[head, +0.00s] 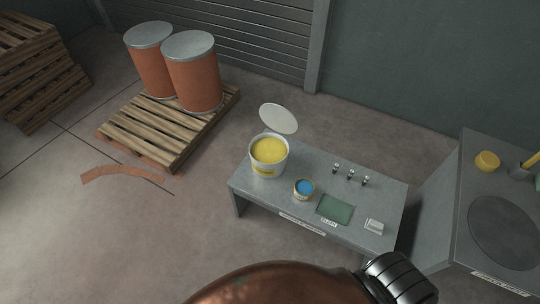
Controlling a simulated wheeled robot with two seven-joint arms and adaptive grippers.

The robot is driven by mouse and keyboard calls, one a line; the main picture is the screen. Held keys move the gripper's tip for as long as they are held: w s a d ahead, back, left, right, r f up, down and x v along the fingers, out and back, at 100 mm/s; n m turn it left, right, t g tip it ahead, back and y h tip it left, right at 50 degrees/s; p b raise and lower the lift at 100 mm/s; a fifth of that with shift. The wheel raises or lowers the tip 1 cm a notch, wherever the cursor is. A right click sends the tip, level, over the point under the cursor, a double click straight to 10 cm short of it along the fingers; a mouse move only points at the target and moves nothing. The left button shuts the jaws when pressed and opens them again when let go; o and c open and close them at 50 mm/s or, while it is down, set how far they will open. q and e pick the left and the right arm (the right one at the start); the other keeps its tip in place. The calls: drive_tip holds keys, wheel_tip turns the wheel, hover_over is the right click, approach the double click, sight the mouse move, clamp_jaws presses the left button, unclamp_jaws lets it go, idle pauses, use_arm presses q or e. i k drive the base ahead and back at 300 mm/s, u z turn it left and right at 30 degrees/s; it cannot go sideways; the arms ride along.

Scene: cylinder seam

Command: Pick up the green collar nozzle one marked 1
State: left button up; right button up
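Three small nozzle-like pieces stand in a row on the grey bench (262,196), toward its back right: a left one (335,169), a middle one (350,175) and a right one (365,181). They look dark with pale parts. They are too small for me to tell any collar colour or number, so I cannot tell which is the green collar nozzle marked 1. Neither of my grippers shows in the head view.
The bench also holds a tub of yellow material (269,150), a blue-filled can (304,187), a green mat (335,209) and a white block (374,226). A large copper-brown curved body (280,287) fills the foreground. A grey stand (485,170) is right; drums (194,80) stand left.

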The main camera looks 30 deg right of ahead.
sight(335, 169)
drive_tip(key=z, duration=0.55)
drive_tip(key=k, duration=1.25)
drive_tip(key=z, duration=0.7)
drive_tip(key=i, duration=0.85)
drive_tip(key=z, duration=0.2)
